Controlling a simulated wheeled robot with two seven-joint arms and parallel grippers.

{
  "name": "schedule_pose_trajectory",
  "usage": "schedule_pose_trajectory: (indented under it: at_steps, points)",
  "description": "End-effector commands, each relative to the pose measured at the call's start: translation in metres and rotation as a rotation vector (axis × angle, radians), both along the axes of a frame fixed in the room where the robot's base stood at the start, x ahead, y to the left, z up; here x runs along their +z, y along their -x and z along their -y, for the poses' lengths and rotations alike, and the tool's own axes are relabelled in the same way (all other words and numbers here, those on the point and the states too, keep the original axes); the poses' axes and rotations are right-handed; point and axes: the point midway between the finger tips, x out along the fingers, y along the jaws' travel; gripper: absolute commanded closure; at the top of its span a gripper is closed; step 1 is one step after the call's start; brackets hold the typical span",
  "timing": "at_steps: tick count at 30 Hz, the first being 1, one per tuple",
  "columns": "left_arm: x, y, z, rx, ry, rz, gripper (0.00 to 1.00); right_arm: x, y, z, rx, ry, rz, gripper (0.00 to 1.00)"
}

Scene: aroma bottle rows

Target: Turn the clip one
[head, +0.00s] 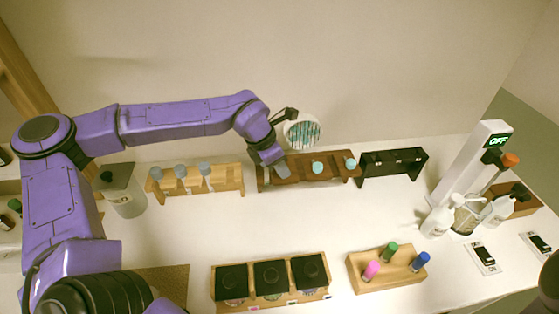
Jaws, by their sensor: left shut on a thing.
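My left gripper (270,160) reaches down at the left part of the dark brown rack (333,180) at the back of the table. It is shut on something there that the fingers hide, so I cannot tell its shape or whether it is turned. Two light-blue-topped items, one in the middle (317,167) and one at the right (350,163), stand in the same rack, apart from the gripper. I cannot make out which thing is the clip one. My right gripper is not in view.
Left is a light wooden rack (225,185) with grey-topped items; right, a black rack (393,165). A round holder with teal sticks (302,131) is behind. Black-lidded boxes (272,278) and a wooden block with coloured caps (388,268) stand in front. The table's middle is clear.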

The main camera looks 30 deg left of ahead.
Motion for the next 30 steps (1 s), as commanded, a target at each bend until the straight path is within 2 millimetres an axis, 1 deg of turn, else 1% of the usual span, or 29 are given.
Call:
schedule_pose_trajectory:
  at_steps: [1,15,16,18,26,28,30]
  points:
    - [-0.002,0.002,0.000,-0.007,-0.001,-0.008,1.00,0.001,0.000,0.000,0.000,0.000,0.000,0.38]
    - [-0.004,0.002,0.001,-0.021,-0.002,-0.009,1.00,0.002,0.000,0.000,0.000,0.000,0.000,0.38]
    - [-0.004,0.002,0.001,-0.021,-0.002,-0.009,0.65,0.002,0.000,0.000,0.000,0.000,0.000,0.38]
    - [-0.003,0.002,0.001,-0.021,-0.002,-0.008,0.46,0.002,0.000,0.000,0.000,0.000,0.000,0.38]
    - [-0.001,0.001,0.000,-0.019,-0.001,-0.003,0.46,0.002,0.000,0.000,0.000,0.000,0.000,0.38]
    - [0.002,0.001,-0.001,-0.018,-0.001,-0.001,0.46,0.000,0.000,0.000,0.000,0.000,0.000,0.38]
    - [0.011,0.003,-0.003,-0.018,-0.001,0.002,0.46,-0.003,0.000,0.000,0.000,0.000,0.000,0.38]
